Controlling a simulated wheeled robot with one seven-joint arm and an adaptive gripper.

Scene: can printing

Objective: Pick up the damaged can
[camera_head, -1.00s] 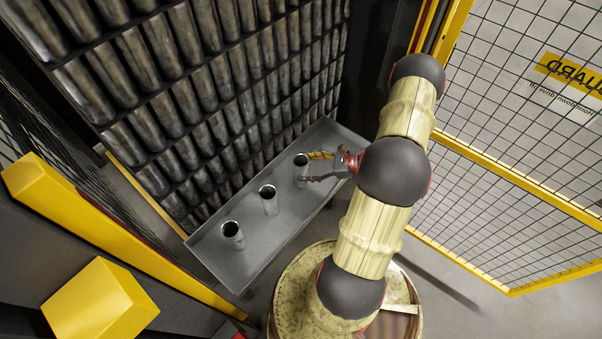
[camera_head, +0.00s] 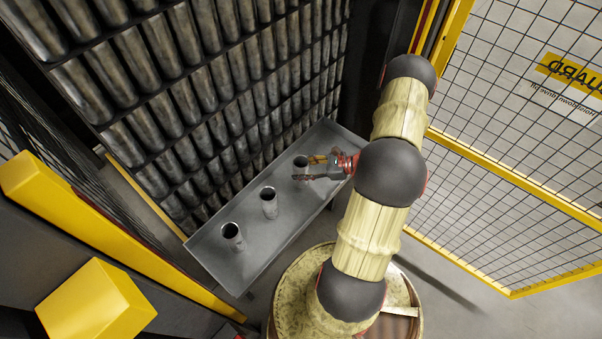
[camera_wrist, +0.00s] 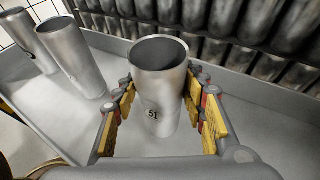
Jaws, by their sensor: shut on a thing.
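Three open-topped metal cans stand upright in a row on a grey metal tray (camera_head: 265,241). My gripper (camera_head: 300,170) is at the farthest can (camera_head: 301,161), its fingers closed against the sides. In the wrist view this can (camera_wrist: 158,75) stands between the yellow-padded fingers of my gripper (camera_wrist: 160,95) and carries the mark "51". No dent shows on its visible side. The middle can (camera_head: 269,208) and the nearest can (camera_head: 232,240) stand free. In the wrist view the two others, one can (camera_wrist: 70,58) and another (camera_wrist: 27,40), are at the left.
A tall rack of stacked metal cans (camera_head: 165,105) rises directly behind the tray. A yellow-framed mesh fence (camera_head: 520,150) stands at the right. Yellow guard parts (camera_head: 98,300) are at the lower left. The tray between the cans is clear.

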